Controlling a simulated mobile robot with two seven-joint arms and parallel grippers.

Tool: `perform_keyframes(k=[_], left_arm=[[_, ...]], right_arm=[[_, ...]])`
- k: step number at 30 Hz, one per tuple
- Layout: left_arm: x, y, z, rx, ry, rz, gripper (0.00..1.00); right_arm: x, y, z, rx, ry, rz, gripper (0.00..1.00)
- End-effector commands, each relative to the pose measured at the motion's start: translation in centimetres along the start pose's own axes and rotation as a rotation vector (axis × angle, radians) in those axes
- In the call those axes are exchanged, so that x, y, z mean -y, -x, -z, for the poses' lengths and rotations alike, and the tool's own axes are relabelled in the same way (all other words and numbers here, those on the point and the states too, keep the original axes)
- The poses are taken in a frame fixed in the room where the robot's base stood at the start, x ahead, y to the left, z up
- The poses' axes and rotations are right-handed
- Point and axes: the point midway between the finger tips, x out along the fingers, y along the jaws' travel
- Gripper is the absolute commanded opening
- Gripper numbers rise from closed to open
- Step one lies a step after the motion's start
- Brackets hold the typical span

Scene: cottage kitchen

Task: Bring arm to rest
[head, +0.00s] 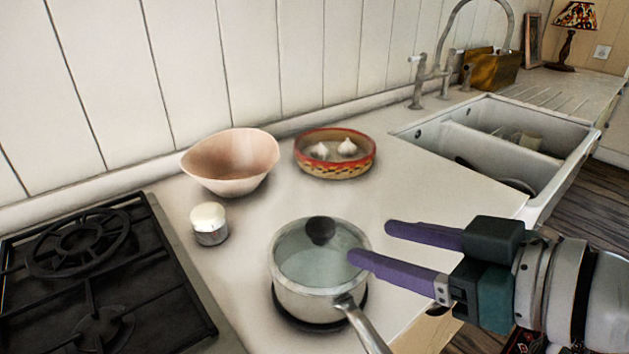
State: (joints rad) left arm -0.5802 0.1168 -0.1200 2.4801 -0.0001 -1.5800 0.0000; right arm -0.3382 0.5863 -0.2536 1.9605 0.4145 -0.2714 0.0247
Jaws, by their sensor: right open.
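My right gripper (368,244) comes in from the right of the head view. Its two purple fingers are apart, with nothing between them. The fingers point left, and the nearer fingertip overlaps the right edge of the pot's lid in the picture; I cannot tell whether they touch. The pot (306,301) is metal, with a glass lid (300,263) and a dark knob (320,230), and its handle points toward the bottom edge. My left gripper is not in view.
A gas hob (95,290) fills the lower left. A small white-topped jar (210,224), a pinkish bowl (230,163) and a patterned dish (335,168) with garlic stand behind the pot. The sink (560,165) and tap (418,85) are at the right. Some worktop around the dish is clear.

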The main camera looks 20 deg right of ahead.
Motion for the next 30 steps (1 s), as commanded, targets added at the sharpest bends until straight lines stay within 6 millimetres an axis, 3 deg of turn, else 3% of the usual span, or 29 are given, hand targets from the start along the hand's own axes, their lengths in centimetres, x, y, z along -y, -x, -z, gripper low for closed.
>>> perform_keyframes(k=[9, 14, 20, 28, 30], left_arm=[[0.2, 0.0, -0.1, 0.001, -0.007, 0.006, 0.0], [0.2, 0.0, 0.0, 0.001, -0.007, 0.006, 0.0], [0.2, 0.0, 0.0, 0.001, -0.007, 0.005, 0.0], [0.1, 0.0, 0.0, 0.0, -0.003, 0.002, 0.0], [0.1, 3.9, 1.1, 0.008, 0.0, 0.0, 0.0]], right_arm=[[0.2, 0.0, -0.2, 0.011, -0.002, 0.0, 0.62], [2.1, 0.7, -1.9, 0.14, -0.013, -0.005, 0.62], [4.4, 4.8, -5.9, 0.474, -0.052, -0.075, 0.62], [5.7, 13.5, -9.5, 0.878, -0.18, -0.203, 0.62], [5.5, 14.8, -5.6, 0.87, -0.167, -0.2, 0.62]])
